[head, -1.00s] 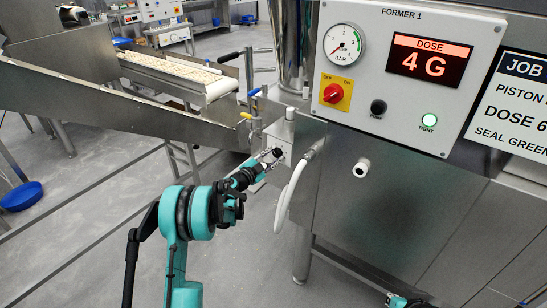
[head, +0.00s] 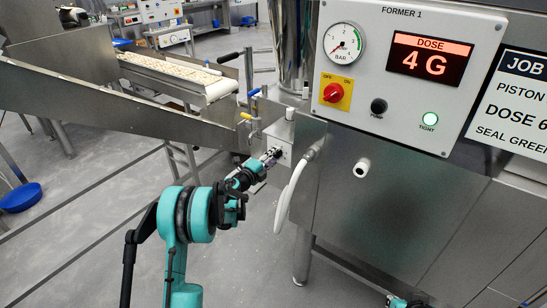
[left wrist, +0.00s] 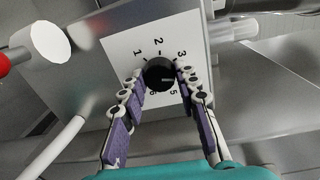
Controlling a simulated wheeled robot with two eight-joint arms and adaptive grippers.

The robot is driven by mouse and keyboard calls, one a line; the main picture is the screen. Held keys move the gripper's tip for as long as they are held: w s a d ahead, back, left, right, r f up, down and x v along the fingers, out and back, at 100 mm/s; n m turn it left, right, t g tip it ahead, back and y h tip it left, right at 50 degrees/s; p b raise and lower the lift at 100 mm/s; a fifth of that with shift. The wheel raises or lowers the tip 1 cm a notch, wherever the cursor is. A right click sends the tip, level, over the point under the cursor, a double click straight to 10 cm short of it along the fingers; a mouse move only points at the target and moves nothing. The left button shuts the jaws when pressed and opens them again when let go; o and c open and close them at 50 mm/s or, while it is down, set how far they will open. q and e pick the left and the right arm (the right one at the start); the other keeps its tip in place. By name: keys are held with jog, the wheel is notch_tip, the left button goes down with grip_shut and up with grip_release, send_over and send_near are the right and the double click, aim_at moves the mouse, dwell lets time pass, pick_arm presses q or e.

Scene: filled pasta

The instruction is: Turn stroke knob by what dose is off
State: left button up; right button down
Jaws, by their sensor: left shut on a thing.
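The black stroke knob (left wrist: 158,74) sits on a white numbered dial plate (left wrist: 120,48) on a steel box (head: 279,135). Its pale mark points right; 1, 2, 3, 5 and part of 6 show, and a finger hides the spot between 3 and 5. My left gripper (left wrist: 160,82) is shut on the knob, one finger on each side. In the head view the left gripper (head: 273,156) is at the box face and covers the knob. The dose display (head: 428,60) reads 4 G. The job card (head: 515,105) reads DOSE 6, cut off at the edge.
A white hose (head: 292,195) hangs just right of the box. The panel carries a pressure gauge (head: 344,45), a red switch (head: 333,93), a black pump knob (head: 378,107) and a lit green TIGHT lamp (head: 430,120). A conveyor (head: 180,75) stands behind left.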

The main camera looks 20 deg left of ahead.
pick_arm(q)
jog(key=shift+m, duration=0.8)
jog(key=o, duration=1.2)
jog(key=shift+c, duration=0.2)
jog(key=shift+s, duration=0.1)
jog(key=v, duration=1.1)
jog(key=shift+s, duration=0.4)
jog(key=shift+a, duration=0.1)
